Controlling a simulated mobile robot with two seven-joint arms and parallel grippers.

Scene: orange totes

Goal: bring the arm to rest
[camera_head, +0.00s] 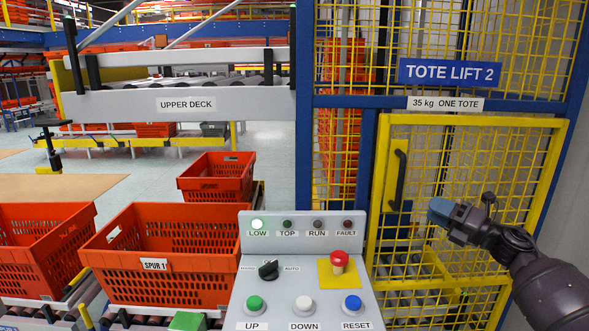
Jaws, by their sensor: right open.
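My right arm comes in from the lower right. Its gripper (443,212), dark with a blue-grey tip, is raised in front of the yellow mesh gate (472,119) of the tote lift. It is open, and I see nothing held in it. It appears to the right of the gate's black handle (398,180), and I cannot tell how far it is from the mesh. My left gripper is not in view.
Orange totes (160,289) sit on rollers at the left. The upper deck (186,104) is behind them. Blue posts (369,160) frame the lift.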

